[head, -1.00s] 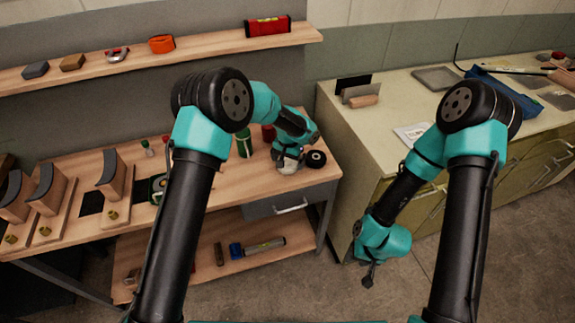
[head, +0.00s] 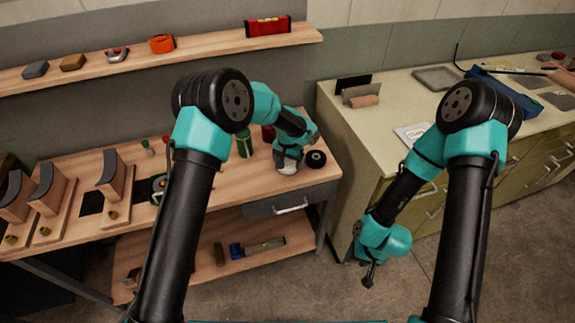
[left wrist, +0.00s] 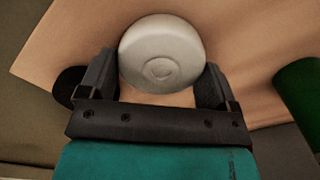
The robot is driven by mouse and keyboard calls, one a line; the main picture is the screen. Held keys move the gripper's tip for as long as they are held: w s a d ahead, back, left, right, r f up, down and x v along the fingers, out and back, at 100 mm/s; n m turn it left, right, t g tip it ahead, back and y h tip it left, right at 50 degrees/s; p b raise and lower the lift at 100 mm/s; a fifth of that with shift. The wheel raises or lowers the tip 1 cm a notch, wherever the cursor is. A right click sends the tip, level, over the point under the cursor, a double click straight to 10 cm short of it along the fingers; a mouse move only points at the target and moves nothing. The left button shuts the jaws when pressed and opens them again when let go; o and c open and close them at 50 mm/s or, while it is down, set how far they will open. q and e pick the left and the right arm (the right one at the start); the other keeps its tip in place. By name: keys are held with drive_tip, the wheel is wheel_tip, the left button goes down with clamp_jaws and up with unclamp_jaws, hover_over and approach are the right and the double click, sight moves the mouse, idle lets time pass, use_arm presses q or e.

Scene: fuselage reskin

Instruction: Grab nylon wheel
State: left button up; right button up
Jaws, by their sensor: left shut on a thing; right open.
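The nylon wheel (left wrist: 160,50) is a pale off-white round disc with a small raised ring at its centre. In the left wrist view it sits between the two fingers of my left gripper (left wrist: 155,75), which is shut on it. In the head view my left gripper (head: 288,158) is at the right end of the wooden workbench (head: 225,190), pointing down, and the pale wheel is mostly hidden under it. My right gripper (head: 368,278) hangs open and empty in front of the green cabinet, low over the floor.
A black roll (head: 316,158) stands close to the right of my left gripper. A green cylinder (head: 244,144) and a dark red one (head: 268,134) stand to its left and behind. Wooden blocks with curved tops (head: 110,175) fill the bench's left side.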

sight(288, 161)
use_arm(q)
drive_tip(key=shift+r, duration=0.1)
drive_tip(key=shift+r, duration=0.4)
wheel_tip(288, 161, up, 3)
drive_tip(key=shift+f, duration=0.1)
drive_tip(key=s+r, duration=0.1)
drive_tip(key=s, duration=1.5)
drive_tip(key=shift+a+r, duration=0.1)
